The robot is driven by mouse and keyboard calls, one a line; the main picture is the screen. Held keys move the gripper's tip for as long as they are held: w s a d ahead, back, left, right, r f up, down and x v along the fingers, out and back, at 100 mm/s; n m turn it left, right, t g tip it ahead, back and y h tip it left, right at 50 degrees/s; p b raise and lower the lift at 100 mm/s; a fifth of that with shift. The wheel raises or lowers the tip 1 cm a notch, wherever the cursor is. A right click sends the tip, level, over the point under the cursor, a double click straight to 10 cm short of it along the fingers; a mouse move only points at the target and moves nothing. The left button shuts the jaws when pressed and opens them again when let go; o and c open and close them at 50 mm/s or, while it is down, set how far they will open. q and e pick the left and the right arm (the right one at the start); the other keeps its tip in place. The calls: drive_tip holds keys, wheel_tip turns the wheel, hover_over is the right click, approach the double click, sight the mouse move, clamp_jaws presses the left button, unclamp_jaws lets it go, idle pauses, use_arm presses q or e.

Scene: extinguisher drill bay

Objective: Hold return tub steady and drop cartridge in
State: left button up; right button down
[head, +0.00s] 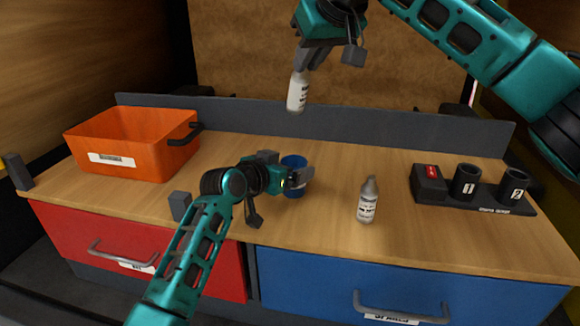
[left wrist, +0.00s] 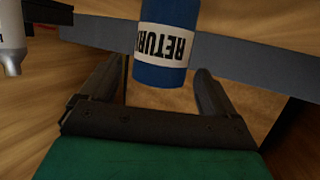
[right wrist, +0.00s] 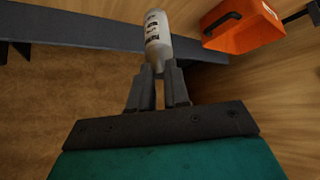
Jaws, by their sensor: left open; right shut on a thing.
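The blue return tub (head: 293,185) stands on the bench; its white RETURN label shows upside down on the tub in the left wrist view (left wrist: 165,68). My left gripper (head: 286,168) is open, with its fingers at either side of the tub; in the left wrist view a gap shows between tub and fingers. My right gripper (head: 307,62) is shut on the neck of a white cartridge (head: 298,92), holding it nearly upright, high above the bench and behind the tub. The held cartridge (right wrist: 158,40) also shows in the right wrist view.
A second white bottle (head: 367,201) stands right of the tub. A dark holder (head: 490,206) with cups marked 1 and 2 is at the right. An orange bin (head: 152,165) is at the back left. A low grey wall (head: 380,133) runs along the back.

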use_arm(q)
drive_tip(key=shift+w+d+f, duration=0.15)
drive_tip(key=shift+w+d, duration=0.2)
drive_tip(key=shift+w, duration=0.1)
drive_tip(key=c, duration=1.2)
drive_tip(key=shift+c, duration=0.2)
use_arm(e)
wheel_tip(320, 180, down, 12)
drive_tip(key=shift+f, duration=0.2)
idle(0.7)
drive_tip(key=c, duration=1)
unclamp_jaws()
drive_tip(key=shift+s, duration=0.1)
drive_tip(key=v, duration=1.2)
